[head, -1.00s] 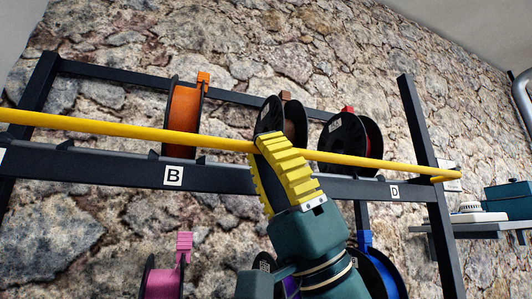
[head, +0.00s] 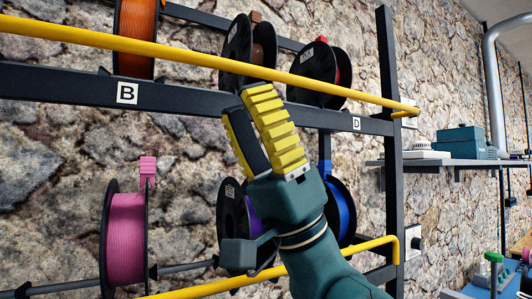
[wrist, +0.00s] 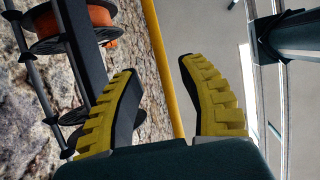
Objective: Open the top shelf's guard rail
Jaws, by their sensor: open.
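The top shelf's guard rail (head: 180,54) is a long yellow bar running across the front of the spools, sloping down to its bent right end. My gripper (head: 245,100) has yellow ribbed fingers and points up at the rail's middle, its fingertips just below the bar in the head view. No contact is visible.
The dark top shelf (head: 200,98) carries an orange spool (head: 137,38), a brown spool and a red spool. Below are a pink spool (head: 126,240), a purple one, a blue one and a lower yellow rail (head: 350,252). A wall shelf (head: 470,162) with boxes stands right.

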